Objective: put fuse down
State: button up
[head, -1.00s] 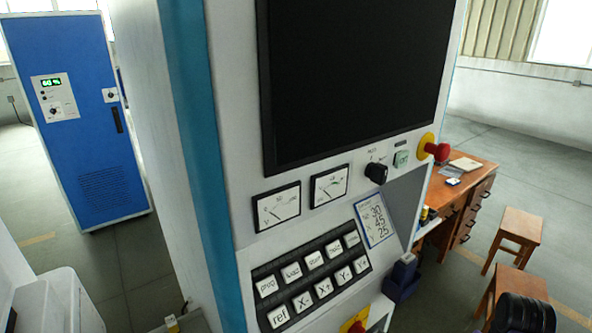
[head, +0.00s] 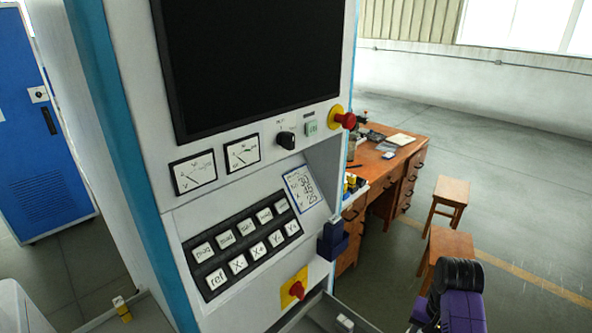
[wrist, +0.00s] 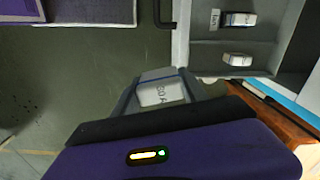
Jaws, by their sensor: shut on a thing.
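A grey tray (wrist: 205,57) is at the upper right, apart from the fuse. In the head view, my purple and black wrist (head: 460,290) is at the lower right; its fingertips and the fuse cannot be made out there.
Two white blocks, one upper (wrist: 240,19) and one lower (wrist: 238,60), lie in the tray. The machine console (head: 240,220) has keys, meters and a red stop button (head: 345,120). A wooden desk (head: 385,165) and two stools (head: 450,200) stand to the right, with open floor beyond.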

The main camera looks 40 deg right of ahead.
jog(key=w+a+f+n+b, duration=0.45)
jog(key=w+a+n, duration=0.45)
jog(key=w+a, duration=0.6)
jog(key=w+a+f+n+b, duration=0.1)
jog(key=w+a+n, duration=0.1)
jog(key=a, duration=0.6)
jog(key=w+a+f+n+b, duration=0.1)
jog(key=w+a+f+n, duration=0.1)
jog(key=a, duration=0.6)
jog(key=shift+w+a+f+n, duration=0.2)
jog(key=shift+w+a+n, duration=0.15)
jog(key=shift+w+n, duration=0.45)
jog(key=shift+s, duration=0.1)
